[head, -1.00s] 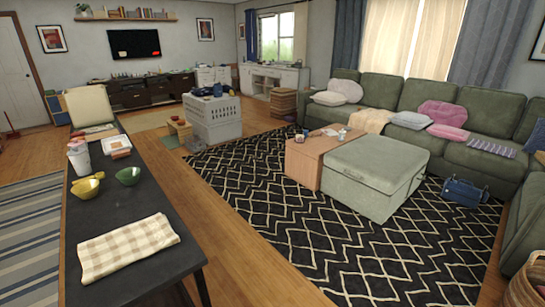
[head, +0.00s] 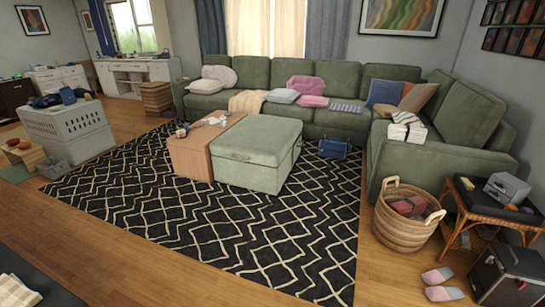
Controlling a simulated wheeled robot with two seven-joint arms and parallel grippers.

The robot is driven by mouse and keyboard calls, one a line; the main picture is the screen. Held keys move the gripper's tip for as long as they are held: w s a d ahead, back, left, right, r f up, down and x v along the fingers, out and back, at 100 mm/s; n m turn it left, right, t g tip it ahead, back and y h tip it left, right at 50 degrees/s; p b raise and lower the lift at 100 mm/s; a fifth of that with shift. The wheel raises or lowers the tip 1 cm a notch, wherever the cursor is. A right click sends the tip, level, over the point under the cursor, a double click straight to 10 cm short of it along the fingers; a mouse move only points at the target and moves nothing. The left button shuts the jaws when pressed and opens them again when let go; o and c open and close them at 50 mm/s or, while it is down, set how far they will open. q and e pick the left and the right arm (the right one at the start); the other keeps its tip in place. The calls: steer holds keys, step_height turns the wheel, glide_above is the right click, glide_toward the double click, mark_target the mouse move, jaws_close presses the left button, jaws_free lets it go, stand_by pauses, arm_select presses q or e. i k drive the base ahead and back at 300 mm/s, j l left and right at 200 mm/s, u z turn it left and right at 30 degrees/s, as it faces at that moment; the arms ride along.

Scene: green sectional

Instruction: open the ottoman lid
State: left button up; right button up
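The green ottoman (head: 247,173) stands on the black and cream patterned rug, in the middle of the head view. Its lid (head: 258,138) is shut, lying flat on the box, and a small tab or handle shows on the front side. A wooden coffee table or box (head: 190,156) stands against its left side, with small items on top. Neither of my grippers is in view.
A green sectional sofa (head: 340,129) runs behind the ottoman and along the right. A blue bag (head: 334,149) lies behind it at right. A wicker basket (head: 400,232), side table (head: 492,212) and slippers (head: 441,284) are at right. The rug (head: 210,230) in front is clear.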

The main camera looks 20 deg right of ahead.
mark_target(261, 145)
steer(key=z, duration=0.2)
steer(key=i+l, duration=0.2)
steer(key=i, duration=0.55)
steer(key=i+l+z, duration=0.15)
steer(key=i, duration=0.65)
steer(key=i+l, duration=0.1)
steer(key=i, duration=0.65)
steer(key=l+z, duration=0.05)
